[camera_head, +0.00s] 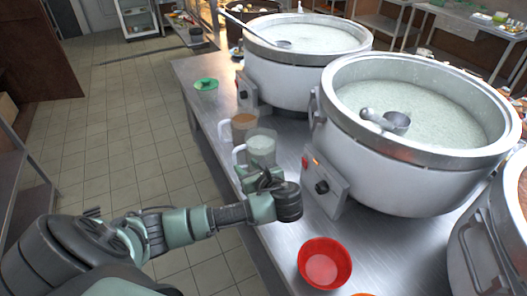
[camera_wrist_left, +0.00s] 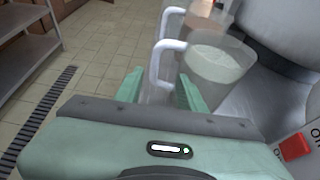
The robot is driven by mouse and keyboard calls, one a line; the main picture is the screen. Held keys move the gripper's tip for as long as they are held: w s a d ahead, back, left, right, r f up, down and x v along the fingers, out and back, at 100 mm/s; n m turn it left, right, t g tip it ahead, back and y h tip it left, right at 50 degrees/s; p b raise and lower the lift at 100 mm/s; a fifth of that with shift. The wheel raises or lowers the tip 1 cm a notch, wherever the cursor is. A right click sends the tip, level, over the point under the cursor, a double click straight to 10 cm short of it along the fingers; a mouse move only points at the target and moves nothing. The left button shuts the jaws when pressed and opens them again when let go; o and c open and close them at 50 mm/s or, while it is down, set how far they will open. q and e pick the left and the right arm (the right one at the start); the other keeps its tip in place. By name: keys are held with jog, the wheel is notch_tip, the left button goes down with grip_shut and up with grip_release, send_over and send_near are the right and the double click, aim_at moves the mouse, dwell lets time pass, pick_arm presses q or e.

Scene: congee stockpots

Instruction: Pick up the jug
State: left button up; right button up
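A clear jug with whitish contents (camera_head: 261,147) stands on the steel counter, its white handle on its left side. It also shows in the left wrist view (camera_wrist_left: 217,66), with the handle (camera_wrist_left: 156,62) toward me. A second clear jug with orange-brown contents (camera_head: 243,122) stands just behind it. My left gripper (camera_head: 262,178) is at the near side of the whitish jug. In the left wrist view its two green fingers (camera_wrist_left: 159,90) are apart, and the handle appears between them. I cannot tell whether they touch it. My right gripper is not in view.
Large stockpots of congee (camera_head: 410,110) line the right side of the counter (camera_head: 225,85), close to the jugs. A red bowl (camera_head: 325,263) stands at the front, and a green bowl (camera_head: 206,84) at the far left. Tiled floor lies open to the left.

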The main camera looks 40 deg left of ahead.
aim_at(236, 160)
pick_arm(q)
jog(key=a, duration=0.3)
jog(key=shift+w+f, duration=0.15)
jog(key=shift+f, duration=0.25)
jog(key=x, duration=0.2)
jog(key=shift+w+a+f+p, duration=0.1)
jog(key=shift+w+f+p, duration=0.1)
jog(key=shift+p, duration=0.2)
jog(key=shift+w+a+f, duration=0.3)
jog(key=shift+a, duration=0.15)
jog(key=c, duration=0.9)
grip_shut()
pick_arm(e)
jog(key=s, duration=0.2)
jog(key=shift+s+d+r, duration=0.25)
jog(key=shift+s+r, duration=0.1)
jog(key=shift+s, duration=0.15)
pick_arm(q)
jog(key=shift+r, duration=0.1)
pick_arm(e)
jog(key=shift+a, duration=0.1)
